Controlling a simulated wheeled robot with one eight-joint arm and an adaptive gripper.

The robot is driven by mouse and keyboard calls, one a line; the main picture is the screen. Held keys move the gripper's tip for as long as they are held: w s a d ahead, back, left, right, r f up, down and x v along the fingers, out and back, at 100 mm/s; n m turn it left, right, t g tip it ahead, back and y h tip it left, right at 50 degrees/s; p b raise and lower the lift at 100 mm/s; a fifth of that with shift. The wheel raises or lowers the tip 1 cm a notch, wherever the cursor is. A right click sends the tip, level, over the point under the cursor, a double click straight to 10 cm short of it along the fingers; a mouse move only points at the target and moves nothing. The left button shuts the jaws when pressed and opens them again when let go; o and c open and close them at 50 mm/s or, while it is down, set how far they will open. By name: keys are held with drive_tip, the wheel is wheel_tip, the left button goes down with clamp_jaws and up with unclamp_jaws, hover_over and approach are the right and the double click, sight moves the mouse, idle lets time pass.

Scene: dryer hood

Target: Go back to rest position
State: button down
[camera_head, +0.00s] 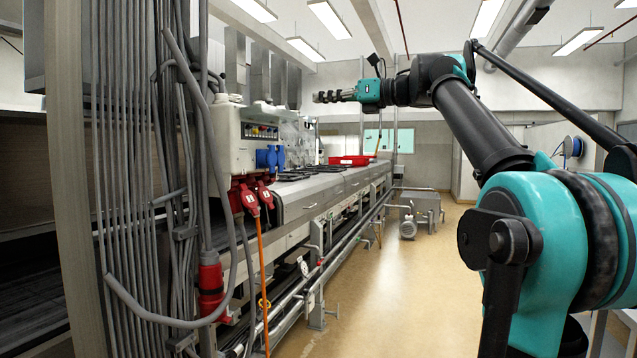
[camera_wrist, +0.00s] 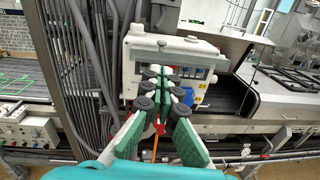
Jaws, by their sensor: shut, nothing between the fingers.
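My gripper (camera_head: 322,97) is shut and empty at the end of my raised arm, pointing left in the head view. It is held up in the air above the height of the long metal machine bench (camera_head: 330,184). In the wrist view my gripper (camera_wrist: 158,72) has its green and white fingers together, in front of a pale electrical box (camera_wrist: 205,52). The fingers hide part of the box. I cannot tell from the views how far apart they are.
Grey cables (camera_head: 140,180) run down a column at left. The electrical box (camera_head: 232,135) has red plugs (camera_head: 250,197) hanging below it. A red tray (camera_head: 350,160) sits on the bench. A small motor (camera_head: 408,227) stands on the floor. The floor (camera_head: 410,290) in the middle is clear.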

drive_tip(key=w+d+f+m+t+h, duration=0.8)
drive_tip(key=w+d+f+m+t, duration=0.3)
drive_tip(key=m, duration=0.7)
drive_tip(key=d+f+m+g+h, duration=0.1)
drive_tip(key=d+f+m+h, duration=0.5)
drive_tip(key=f, duration=0.4)
drive_tip(key=d+f+m+h, duration=0.4)
drive_tip(key=d+f+m, duration=0.1)
drive_tip(key=f+m, duration=0.4)
drive_tip(key=s+d+f+m+g, duration=0.1)
drive_tip(key=s+f+m+g, duration=0.2)
drive_tip(key=f, duration=0.6)
drive_tip(key=s+d+f+m+g+h, duration=0.1)
drive_tip(key=s+f+m, duration=0.2)
drive_tip(key=s+f, duration=0.4)
drive_tip(key=s+d+f+m+g, duration=0.1)
drive_tip(key=s+f+m+g, duration=0.2)
drive_tip(key=f, duration=0.7)
drive_tip(key=s+a+f+m+g+y, duration=0.1)
drive_tip(key=s+a+f+m+g, duration=0.2)
drive_tip(key=s+f, duration=0.7)
drive_tip(key=s+a+f+m+g+y, duration=0.1)
drive_tip(key=s+a+f+m+g, duration=0.2)
drive_tip(key=s+f, duration=0.6)
drive_tip(key=s, duration=0.2)
drive_tip(key=shift+s+a+f+y, duration=0.25)
drive_tip(key=shift+s+f+y, duration=0.05)
drive_tip(key=shift+s+f, duration=0.1)
drive_tip(key=shift+w, duration=0.1)
